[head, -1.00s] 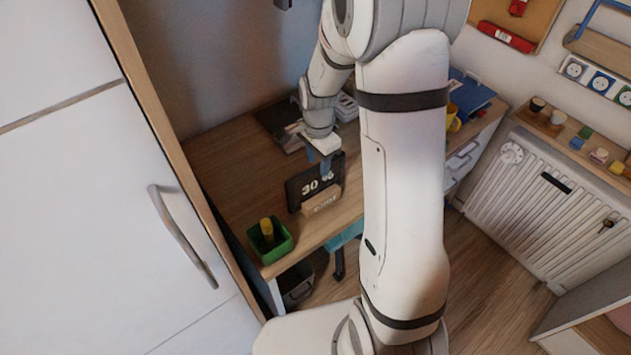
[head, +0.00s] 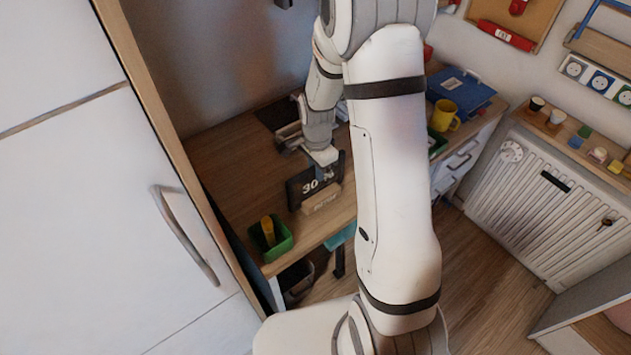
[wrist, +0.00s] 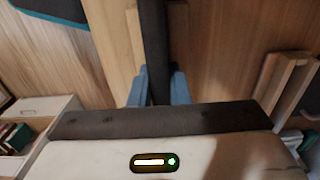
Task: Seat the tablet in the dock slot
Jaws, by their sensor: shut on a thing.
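The dark tablet (head: 297,189) stands upright on the desk, its screen showing a white "30" and a partly covered sign. The wooden dock (head: 324,201) is at its lower front; I cannot tell whether the tablet's lower edge is in the slot. My gripper (head: 325,172) is shut on the tablet's upper edge. In the wrist view, the blue fingers of my gripper (wrist: 158,88) hold the thin dark edge of the tablet (wrist: 153,45) from both sides. A wooden strip, seemingly the dock (wrist: 135,35), lies along it there.
A green box (head: 272,243) with a yellow item stands at the desk's front left. A yellow mug (head: 444,115) and a blue folder (head: 462,91) are at the right. A dark flat object (head: 277,115) lies behind the tablet. A white cabinet (head: 100,200) fills the left.

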